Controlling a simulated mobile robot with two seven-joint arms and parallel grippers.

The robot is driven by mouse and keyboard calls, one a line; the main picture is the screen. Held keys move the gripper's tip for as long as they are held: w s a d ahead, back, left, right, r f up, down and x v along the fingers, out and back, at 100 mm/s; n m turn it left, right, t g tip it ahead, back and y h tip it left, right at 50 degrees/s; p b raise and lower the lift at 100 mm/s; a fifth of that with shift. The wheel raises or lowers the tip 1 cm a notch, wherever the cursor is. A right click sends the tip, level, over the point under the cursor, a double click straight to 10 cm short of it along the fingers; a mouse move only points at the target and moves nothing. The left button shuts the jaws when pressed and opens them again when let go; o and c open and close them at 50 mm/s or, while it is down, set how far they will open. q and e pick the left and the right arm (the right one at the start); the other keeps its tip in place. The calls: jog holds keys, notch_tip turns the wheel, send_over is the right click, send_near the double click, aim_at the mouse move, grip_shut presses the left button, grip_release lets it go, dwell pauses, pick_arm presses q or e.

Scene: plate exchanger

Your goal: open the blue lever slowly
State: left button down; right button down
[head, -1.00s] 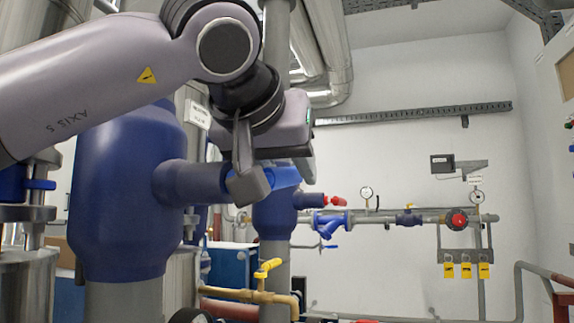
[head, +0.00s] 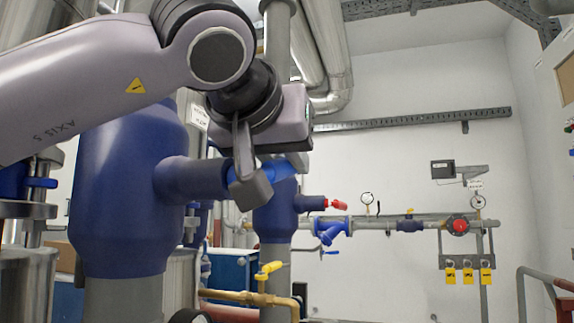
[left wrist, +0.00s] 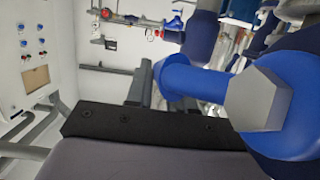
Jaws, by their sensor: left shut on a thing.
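The blue lever (head: 280,171) shows in the head view as a bright blue piece beside the dark blue valve body, partly hidden by my left gripper (head: 272,175). The gripper is shut on the lever, with one grey finger in front and the other at its far right side. In the left wrist view, the lever (left wrist: 188,75) is a thick blue bar running from a blue hub with a grey hexagonal nut (left wrist: 258,98). A grey finger (left wrist: 140,86) lies against the bar's left end. The right gripper is in neither view.
A large dark blue vessel (head: 125,200) stands left of the gripper. A yellow valve handle (head: 269,269) on a brass pipe is below it. A wall pipe with a blue fitting (head: 331,228) and red handwheel (head: 460,226) runs at the right. A control panel (left wrist: 30,50) shows in the wrist view.

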pick_arm(q)
jog(key=c, duration=1.1)
grip_release()
jog(key=shift+s+r, duration=0.1)
jog(key=shift+r, duration=0.2)
jog(key=shift+o, duration=0.2)
jog(key=shift+f, duration=0.1)
jog(key=b+v, duration=0.1)
jog(key=v, duration=0.5)
jog(key=shift+s+a, duration=0.25)
jog(key=shift+s, duration=0.3)
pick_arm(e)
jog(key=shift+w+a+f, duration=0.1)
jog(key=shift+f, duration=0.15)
